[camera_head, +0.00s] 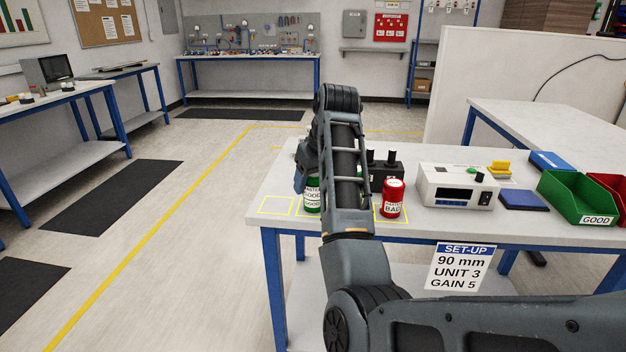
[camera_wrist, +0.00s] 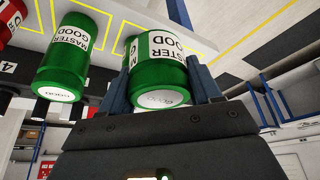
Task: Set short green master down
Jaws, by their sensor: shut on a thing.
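My gripper (camera_wrist: 160,88) is shut on the short green master (camera_wrist: 160,72), a green can with a white MASTER GOOD label, held between the two fingers. Another green MASTER GOOD can (camera_wrist: 72,58) stands to its left in the wrist view, apart from the fingers. In the head view, green with GOOD labels (camera_head: 312,197) shows below my gripper (camera_head: 305,178), at the left of the table; my arm covers part of this area. I cannot tell whether the held can touches the table. A red MASTER BAD can (camera_head: 392,198) stands right of my arm.
Yellow outlined squares mark the table (camera_head: 262,222); the left one (camera_head: 277,205) is empty. A black box with knobs (camera_head: 386,176) stands behind the red can. A white meter (camera_head: 456,187), a blue pad (camera_head: 523,200) and a green GOOD bin (camera_head: 577,198) are further right.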

